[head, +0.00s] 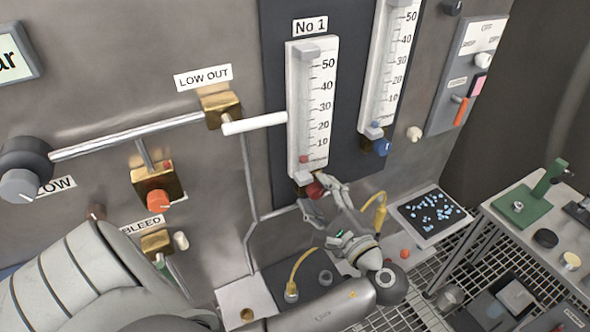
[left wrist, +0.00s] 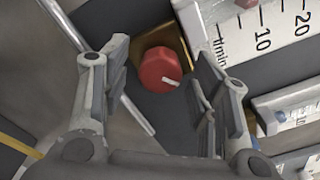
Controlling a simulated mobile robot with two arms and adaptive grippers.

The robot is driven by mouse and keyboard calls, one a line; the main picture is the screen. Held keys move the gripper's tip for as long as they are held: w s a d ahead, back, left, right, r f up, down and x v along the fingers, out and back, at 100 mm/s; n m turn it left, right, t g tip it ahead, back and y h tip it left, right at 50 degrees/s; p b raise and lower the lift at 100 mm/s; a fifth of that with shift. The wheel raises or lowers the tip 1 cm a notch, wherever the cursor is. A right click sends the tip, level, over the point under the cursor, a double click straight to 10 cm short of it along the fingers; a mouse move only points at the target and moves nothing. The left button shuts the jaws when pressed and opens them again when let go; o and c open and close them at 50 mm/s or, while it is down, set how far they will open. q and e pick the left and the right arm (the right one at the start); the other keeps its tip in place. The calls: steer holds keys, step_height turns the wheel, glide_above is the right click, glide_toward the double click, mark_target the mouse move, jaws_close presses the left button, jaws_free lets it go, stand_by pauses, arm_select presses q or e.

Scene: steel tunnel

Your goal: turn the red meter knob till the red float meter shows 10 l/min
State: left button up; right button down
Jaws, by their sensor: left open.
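The red meter knob (head: 315,190) sits on a brass block under the No 1 float meter (head: 296,110). In the left wrist view the knob (left wrist: 160,70) is round and red with a white pointer line slanting down to the right. The meter's red float (head: 303,160) is low in the tube, below the 10 mark. It shows at the top edge of the left wrist view (left wrist: 245,3). My left gripper (left wrist: 160,57) is open, with one finger on each side of the knob and gaps visible. In the head view its fingertips partly hide the knob. My right gripper is not in view.
A second float meter with a blue knob (head: 382,147) stands to the right. A white lever (head: 255,123) sticks out at left. An orange knob (head: 158,200) is on the left wall. A dark tray (head: 432,213) and a bench (head: 530,225) are at right.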

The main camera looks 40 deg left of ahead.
arm_select(q)
steer(key=shift+f+n+b, duration=0.35)
steer(key=shift+n+b, duration=0.05)
steer(key=shift+b, duration=0.15)
steer(key=shift+s+d+r+p, duration=0.15)
steer(key=shift+d+r+p, duration=0.05)
steer(key=shift+d+p, duration=0.2)
steer(key=shift+s+d+r+p, duration=0.15)
steer(key=shift+d+r+p, duration=0.05)
steer(key=shift+d+p, duration=0.2)
steer(key=p+v, duration=0.1)
steer(key=v, duration=0.8)
steer(key=s+a+f+n+g+h, duration=0.1)
steer(key=s+a+f+n+h, duration=0.2)
steer(key=f, duration=0.5)
steer(key=s+a+f+n+g+h, duration=0.1)
steer(key=s+a+f+g+h, duration=0.2)
steer(key=f+h, duration=0.4)
steer(key=s+d+f+n+h+b, duration=0.1)
steer(key=s+f+n+h, duration=0.1)
steer(key=f, duration=0.3)
steer(key=s+d+f+n+h+b, duration=0.1)
steer(key=s+d+f+n+h, duration=0.1)
steer(key=s+f+h, duration=0.2)
step_height(320, 180, down, 3)
steer(key=shift+s+d+r+n, duration=0.2)
steer(key=shift+s+d+n, duration=0.15)
steer(key=shift+s, duration=0.2)
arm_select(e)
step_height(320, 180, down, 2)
